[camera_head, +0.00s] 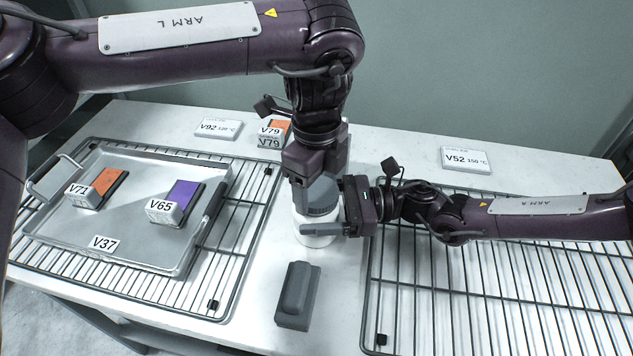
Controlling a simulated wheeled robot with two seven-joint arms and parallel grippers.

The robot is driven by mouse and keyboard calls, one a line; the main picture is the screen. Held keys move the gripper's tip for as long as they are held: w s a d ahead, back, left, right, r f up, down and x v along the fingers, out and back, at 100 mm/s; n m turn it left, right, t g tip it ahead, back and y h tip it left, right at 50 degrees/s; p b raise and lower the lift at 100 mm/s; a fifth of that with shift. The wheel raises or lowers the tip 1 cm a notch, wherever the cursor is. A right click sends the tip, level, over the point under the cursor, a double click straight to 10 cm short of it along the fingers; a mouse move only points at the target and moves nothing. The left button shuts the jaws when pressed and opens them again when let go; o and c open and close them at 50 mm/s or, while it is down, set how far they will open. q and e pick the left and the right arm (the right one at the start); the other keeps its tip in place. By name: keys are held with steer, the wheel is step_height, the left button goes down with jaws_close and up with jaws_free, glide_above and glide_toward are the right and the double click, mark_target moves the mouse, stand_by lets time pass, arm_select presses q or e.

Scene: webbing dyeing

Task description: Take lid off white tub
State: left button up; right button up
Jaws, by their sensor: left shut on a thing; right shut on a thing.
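The white tub (316,238) stands on the white table between the two wire racks, mostly hidden by my grippers. Its grey ribbed lid (322,197) is at the top of the tub; I cannot tell whether there is a gap between them. My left gripper (312,195) comes down from above and is shut on the lid. My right gripper (318,229) reaches in level from the right and is shut on the tub's side, just below the lid.
A dark grey block (297,294) lies in front of the tub. A metal tray (140,248) with tagged orange and purple pieces sits on the left rack (233,262). The right rack (470,300) is bare. Label cards V92 (218,128) and V52 (466,160) stand behind.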

mark_target(317, 190)
arm_select(q)
steer(key=shift+r, duration=0.2)
steer(key=shift+r, duration=0.95)
steer(key=shift+r, duration=2)
arm_select(e)
steer(key=o, duration=1.9)
steer(key=shift+o, duration=0.2)
steer(key=shift+d, duration=0.1)
